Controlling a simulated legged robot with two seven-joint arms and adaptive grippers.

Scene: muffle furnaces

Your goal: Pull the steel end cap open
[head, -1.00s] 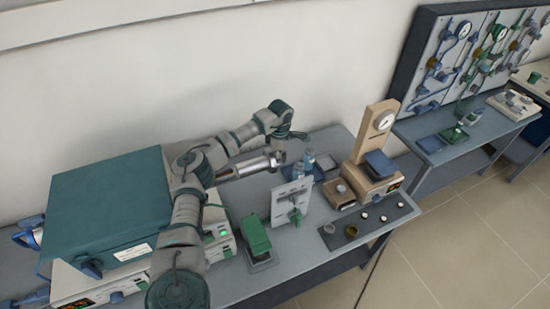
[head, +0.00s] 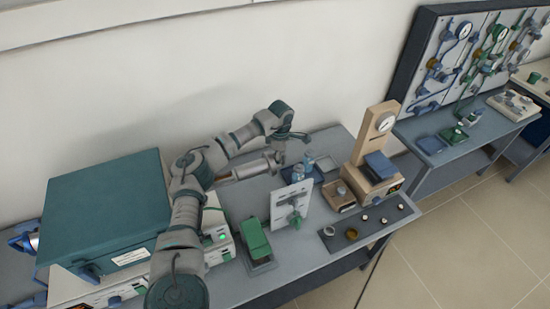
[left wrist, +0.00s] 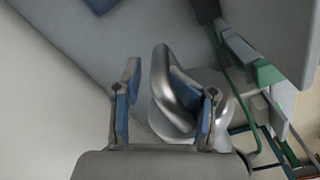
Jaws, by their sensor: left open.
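The steel tube (head: 250,167) lies on its side beside the teal furnace in the head view, its right end close to my left gripper (head: 284,146). In the left wrist view, the steel end cap (left wrist: 160,122) shows as a rounded shiny piece with a bent loop handle (left wrist: 163,78). The loop stands between the two blue-padded fingers of my left gripper (left wrist: 165,100), nearer the right finger. These fingers are apart; whether the right one touches the loop I cannot tell. Part of the cap is hidden behind the gripper. My right gripper is not in view.
A white panel with a green valve (head: 291,203), a green device (head: 255,240), blue bottles (head: 302,168) and a beige gauge stand (head: 377,135) crowd the bench to the right. The wall is behind.

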